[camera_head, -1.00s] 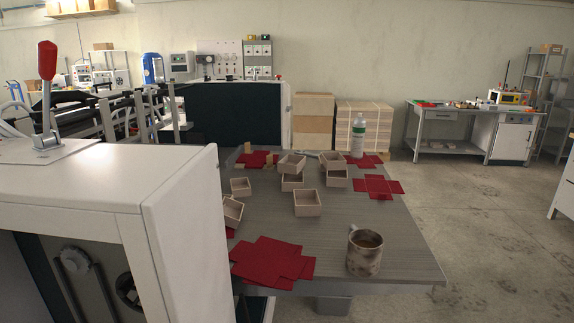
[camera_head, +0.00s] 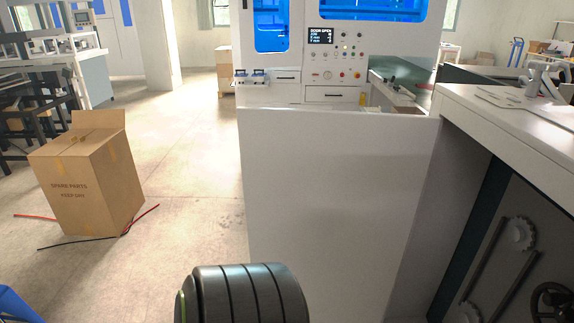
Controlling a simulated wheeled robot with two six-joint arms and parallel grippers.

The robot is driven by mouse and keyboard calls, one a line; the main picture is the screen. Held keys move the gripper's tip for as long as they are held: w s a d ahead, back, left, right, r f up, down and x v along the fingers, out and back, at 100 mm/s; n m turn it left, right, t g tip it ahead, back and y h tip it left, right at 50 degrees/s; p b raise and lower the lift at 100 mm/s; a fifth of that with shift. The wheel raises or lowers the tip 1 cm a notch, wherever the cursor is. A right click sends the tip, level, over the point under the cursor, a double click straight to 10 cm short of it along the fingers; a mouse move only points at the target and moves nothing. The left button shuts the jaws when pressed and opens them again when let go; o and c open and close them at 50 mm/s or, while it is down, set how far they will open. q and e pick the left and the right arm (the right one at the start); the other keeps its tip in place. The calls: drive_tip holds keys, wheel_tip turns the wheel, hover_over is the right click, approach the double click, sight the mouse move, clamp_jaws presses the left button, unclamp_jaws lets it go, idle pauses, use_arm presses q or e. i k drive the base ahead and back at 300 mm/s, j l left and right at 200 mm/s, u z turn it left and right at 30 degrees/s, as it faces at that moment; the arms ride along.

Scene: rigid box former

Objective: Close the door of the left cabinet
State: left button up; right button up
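In the head view, the cabinet (camera_head: 520,115) stands at the right with a white top. Its front is open and shows a dark interior with a gear wheel (camera_head: 519,234), a belt and a black handwheel (camera_head: 553,301). A large plain white panel (camera_head: 335,190), which looks like the cabinet's door standing open, fills the middle of the view. Its hinge is not clear. A dark ribbed link of my arm is at the bottom centre, in front of the panel's lower part. Neither gripper is in view.
A machine (camera_head: 330,60) with blue windows and a control panel stands behind the white panel; its display appears to read DOOR OPEN. A cardboard box (camera_head: 88,185) marked SPARE PARTS stands on the floor at left, with red and black cables beside it. Floor between box and panel is clear.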

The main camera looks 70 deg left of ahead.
sight(332, 197)
drive_tip(key=j+u, duration=0.2)
drive_tip(key=u, duration=0.25)
drive_tip(key=j+u, duration=0.2)
drive_tip(key=u, duration=0.3)
drive_tip(key=j+u, duration=0.2)
drive_tip(key=u, duration=0.25)
drive_tip(key=j+u, duration=0.2)
drive_tip(key=u, duration=0.3)
drive_tip(key=i+j+u, duration=0.2)
drive_tip(key=u, duration=0.15)
drive_tip(key=i+j+u, duration=0.1)
drive_tip(key=i+u, duration=0.55)
drive_tip(key=i+j+z, duration=0.1)
drive_tip(key=i+z, duration=0.15)
drive_tip(key=i+j+z, duration=0.25)
drive_tip(key=i+z, duration=0.1)
drive_tip(key=z, duration=0.35)
drive_tip(key=i+j+z, duration=0.1)
drive_tip(key=z, duration=0.35)
drive_tip(key=j+z, duration=0.1)
drive_tip(key=z, duration=0.35)
drive_tip(key=i+j+z, duration=0.15)
drive_tip(key=z, duration=0.3)
